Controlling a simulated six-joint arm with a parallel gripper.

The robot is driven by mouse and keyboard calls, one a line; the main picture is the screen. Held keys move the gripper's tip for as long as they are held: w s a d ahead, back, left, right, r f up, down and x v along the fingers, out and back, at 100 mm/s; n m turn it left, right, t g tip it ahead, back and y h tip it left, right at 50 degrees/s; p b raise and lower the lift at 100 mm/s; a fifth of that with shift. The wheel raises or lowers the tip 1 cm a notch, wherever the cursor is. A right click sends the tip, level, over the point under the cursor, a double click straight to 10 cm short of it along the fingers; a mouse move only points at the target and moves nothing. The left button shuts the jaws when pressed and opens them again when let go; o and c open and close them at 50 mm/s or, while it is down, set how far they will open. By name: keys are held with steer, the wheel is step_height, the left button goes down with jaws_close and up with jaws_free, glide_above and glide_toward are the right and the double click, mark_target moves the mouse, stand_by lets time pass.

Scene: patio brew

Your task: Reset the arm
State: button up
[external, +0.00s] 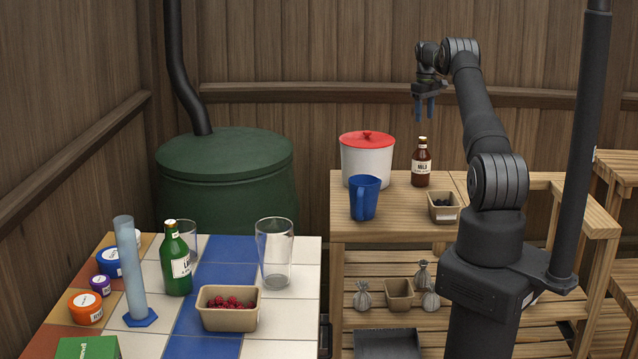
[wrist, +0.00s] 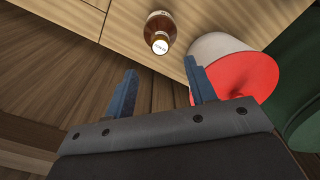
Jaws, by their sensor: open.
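My gripper (external: 424,107) is raised high above the wooden bench, with its blue fingers pointing down and nothing between them. In the wrist view my gripper (wrist: 160,92) shows two separate fingers, open and empty. Below it a brown bottle (external: 421,166) stands upright on the wooden bench (external: 400,221). The bottle also shows in the wrist view (wrist: 160,28), beyond the fingertips. A white pot with a red lid (external: 367,160) stands to the left of the bottle. It also shows in the wrist view (wrist: 245,75), behind the right finger.
A blue jug (external: 365,198) and a carton of dark berries (external: 443,207) stand on the bench. The tiled table (external: 276,331) holds a carton of raspberries (external: 229,318), a green bottle (external: 176,262), glasses, a tall cylinder (external: 130,270) and several jars. A green barrel (external: 225,170) stands behind.

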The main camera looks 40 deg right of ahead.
mark_target(423, 138)
step_height(423, 138, down, 9)
steer(key=shift+f, duration=0.1)
step_height(423, 138, up, 4)
steer(key=shift+f, duration=0.15)
steer(key=s+d+r, duration=0.4)
steer(key=s+r, duration=0.3)
steer(key=s, duration=0.4)
steer(key=w+a+r, duration=0.2)
steer(key=a+r, duration=0.1)
steer(key=r, duration=0.8)
steer(key=shift+w+a+n, duration=0.15)
steer(key=shift+w+n, duration=0.1)
steer(key=shift+n, duration=0.15)
steer(key=shift+o, duration=0.4)
